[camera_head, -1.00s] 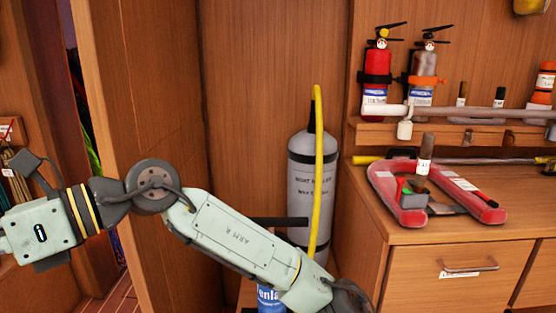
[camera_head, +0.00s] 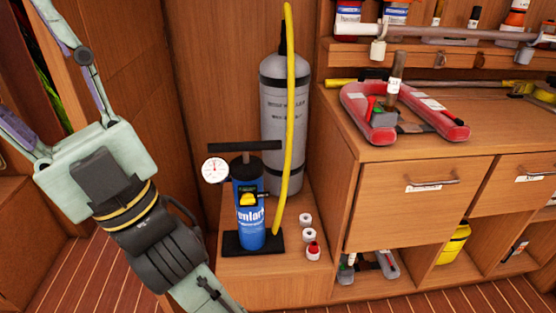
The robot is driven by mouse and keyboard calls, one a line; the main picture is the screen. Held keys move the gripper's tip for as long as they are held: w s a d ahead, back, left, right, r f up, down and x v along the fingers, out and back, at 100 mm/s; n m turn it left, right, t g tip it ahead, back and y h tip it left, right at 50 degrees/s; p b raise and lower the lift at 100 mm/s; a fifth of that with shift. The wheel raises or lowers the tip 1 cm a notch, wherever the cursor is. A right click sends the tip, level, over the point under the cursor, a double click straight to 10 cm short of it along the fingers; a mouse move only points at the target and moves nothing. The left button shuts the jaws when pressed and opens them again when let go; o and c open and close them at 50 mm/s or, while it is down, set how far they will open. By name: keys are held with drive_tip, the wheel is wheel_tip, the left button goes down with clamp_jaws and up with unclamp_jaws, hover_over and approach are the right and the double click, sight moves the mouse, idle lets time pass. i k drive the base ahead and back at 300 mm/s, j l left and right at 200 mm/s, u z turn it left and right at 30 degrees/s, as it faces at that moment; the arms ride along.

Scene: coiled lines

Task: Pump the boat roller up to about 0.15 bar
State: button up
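The boat roller appears to be the upright grey cylinder (camera_head: 285,110) in the corner; its print is too small to read. The blue hand pump (camera_head: 248,205) stands upright on a black foot plate on a low wooden step. Its black T-handle (camera_head: 244,147) sits low, just above the barrel. A round white gauge (camera_head: 215,170) is at its left; the reading is unclear. My gripper (camera_head: 40,82) is left of the pump, fingers apart, pointing up-left away from it. Its fingertips are cut off.
Three small pots (camera_head: 309,236) stand right of the pump. A wooden cabinet (camera_head: 400,200) stands to the right, with a red U-shaped object (camera_head: 445,123) on top. A wooden wall closes the back. The striped floor (camera_head: 85,275) is clear at the lower left.

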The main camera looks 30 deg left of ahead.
sight(245, 147)
drive_tip(key=i+u, duration=0.1)
drive_tip(key=u, duration=0.25)
drive_tip(key=l+u, duration=0.1)
drive_tip(key=u, duration=0.25)
drive_tip(key=i+l+u, duration=0.1)
drive_tip(key=u, duration=0.25)
drive_tip(key=i, duration=0.5)
